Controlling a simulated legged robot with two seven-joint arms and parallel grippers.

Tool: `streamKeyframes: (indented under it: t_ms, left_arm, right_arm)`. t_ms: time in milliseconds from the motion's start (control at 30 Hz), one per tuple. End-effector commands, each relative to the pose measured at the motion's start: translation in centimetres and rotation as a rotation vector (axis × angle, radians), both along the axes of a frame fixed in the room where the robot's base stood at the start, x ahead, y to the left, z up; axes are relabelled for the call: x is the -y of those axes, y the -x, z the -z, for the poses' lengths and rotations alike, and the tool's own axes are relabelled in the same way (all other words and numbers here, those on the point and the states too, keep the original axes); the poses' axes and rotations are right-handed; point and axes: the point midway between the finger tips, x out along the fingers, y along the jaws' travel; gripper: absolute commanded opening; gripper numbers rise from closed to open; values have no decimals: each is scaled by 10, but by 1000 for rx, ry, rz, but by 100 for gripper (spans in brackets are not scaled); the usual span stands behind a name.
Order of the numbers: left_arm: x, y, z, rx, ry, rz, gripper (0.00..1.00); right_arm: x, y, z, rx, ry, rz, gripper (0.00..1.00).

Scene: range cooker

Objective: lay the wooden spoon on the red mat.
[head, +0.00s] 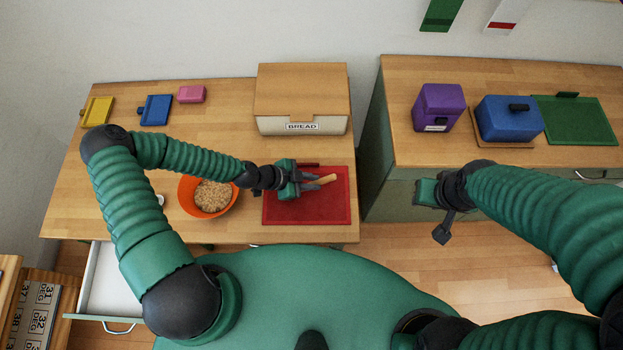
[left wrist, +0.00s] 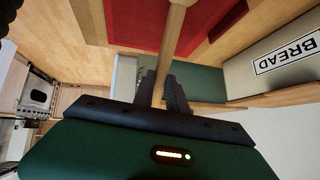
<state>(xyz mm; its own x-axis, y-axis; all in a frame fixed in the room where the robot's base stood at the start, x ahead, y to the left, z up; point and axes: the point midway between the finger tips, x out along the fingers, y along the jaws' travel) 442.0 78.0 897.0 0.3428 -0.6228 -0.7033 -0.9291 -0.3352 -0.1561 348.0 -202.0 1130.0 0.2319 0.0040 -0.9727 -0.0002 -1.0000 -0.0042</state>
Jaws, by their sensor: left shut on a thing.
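The wooden spoon (head: 326,180) is held in my left gripper (head: 310,183), whose fingers are shut on its handle. In the left wrist view the pale spoon handle (left wrist: 175,32) runs between the two dark fingers (left wrist: 162,92). The red mat (head: 335,208) lies on the left counter, and it also shows in the left wrist view (left wrist: 120,22). In the head view the gripper and spoon are over the mat; I cannot tell whether the spoon touches it. My right gripper (head: 438,215) is off to the right, in front of the right counter; its jaws are unclear.
An orange bowl (head: 187,203) of grains stands left of the mat. The bread box (head: 302,100) stands behind it. Blue, yellow and pink items lie at the back left. A drawer (head: 105,285) is open below. The right counter holds a purple box (head: 438,105) and a blue container (head: 508,122).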

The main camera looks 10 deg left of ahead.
Motion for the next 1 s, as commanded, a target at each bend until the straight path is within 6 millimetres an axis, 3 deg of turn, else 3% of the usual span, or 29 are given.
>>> streamKeyframes:
  t_ms: [167,200,367,700,867,1000]
  left_arm:
    - [-2,-1,2,0,0,-1,0]
    - [-2,-1,3,0,0,-1,19]
    - [-2,0,1,0,0,-1,39]
    - [-2,0,-1,1,-1,-2,39]
    - [-22,9,-18,3,-3,-4,39]
    - [-46,22,-44,4,-4,-5,39]
  right_arm:
    - [0,0,2,0,0,0,32]
    - [0,0,3,0,0,0,32]
    - [0,0,2,0,0,0,32]
    - [0,0,2,0,0,0,32]
    - [0,0,11,0,0,0,32]
    - [0,0,20,0,0,0,32]
